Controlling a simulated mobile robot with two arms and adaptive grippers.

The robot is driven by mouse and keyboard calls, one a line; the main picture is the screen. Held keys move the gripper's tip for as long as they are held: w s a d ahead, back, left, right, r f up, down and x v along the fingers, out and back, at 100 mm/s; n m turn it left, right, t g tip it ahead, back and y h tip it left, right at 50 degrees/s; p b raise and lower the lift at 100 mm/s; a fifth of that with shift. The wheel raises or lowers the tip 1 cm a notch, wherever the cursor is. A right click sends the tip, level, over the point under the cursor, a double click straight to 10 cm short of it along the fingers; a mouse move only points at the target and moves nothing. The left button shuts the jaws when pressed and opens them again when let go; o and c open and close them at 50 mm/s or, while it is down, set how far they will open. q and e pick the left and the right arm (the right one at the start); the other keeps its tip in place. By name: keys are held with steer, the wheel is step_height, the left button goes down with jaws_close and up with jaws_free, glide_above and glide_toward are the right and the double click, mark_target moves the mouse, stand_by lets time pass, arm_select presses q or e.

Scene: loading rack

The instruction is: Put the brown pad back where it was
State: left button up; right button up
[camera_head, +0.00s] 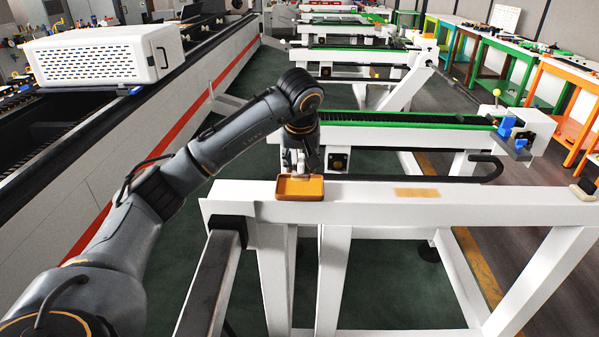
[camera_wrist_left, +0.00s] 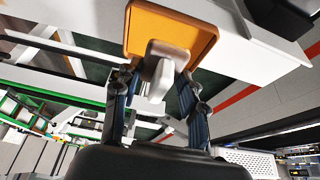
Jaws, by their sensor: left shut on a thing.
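The brown pad (camera_head: 300,188) is a flat, orange-brown plate with a darker rim. It is at the left part of the white beam's top (camera_head: 360,203); whether it touches the beam is unclear. In the left wrist view the pad (camera_wrist_left: 165,27) shows a light grey handle (camera_wrist_left: 161,70) on its face. My left gripper (camera_head: 298,168) is above the pad and shut on this handle, with fingers on both sides (camera_wrist_left: 157,88). A tan rectangular patch (camera_head: 417,192) lies on the beam to the right of the pad. My right gripper is not in view.
A black bent bar (camera_head: 487,165) runs behind the beam. A green-edged rack rail (camera_head: 400,122) stands beyond it. A small pale object with a dark base (camera_head: 584,190) sits at the beam's far right. A white perforated box (camera_head: 105,57) stands on the left machine.

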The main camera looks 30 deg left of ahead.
mark_target(300, 175)
arm_select(q)
steer(key=shift+w+a+f, duration=0.1)
steer(key=shift+w+f, duration=0.05)
steer(key=shift+f, duration=0.1)
steer(key=f+p, duration=0.2)
steer(key=f, duration=0.1)
steer(key=shift+w+a+f, duration=0.15)
steer(key=shift+a+f, duration=0.15)
steer(key=shift+a, duration=0.05)
steer(key=shift+d+f, duration=0.1)
steer(key=shift+f, duration=0.15)
steer(key=o, duration=1)
steer(key=shift+r, duration=0.3)
steer(key=b+v, duration=0.2)
steer(key=v, duration=0.9)
steer(key=shift+d+r, duration=0.1)
steer(key=shift+r, duration=0.25)
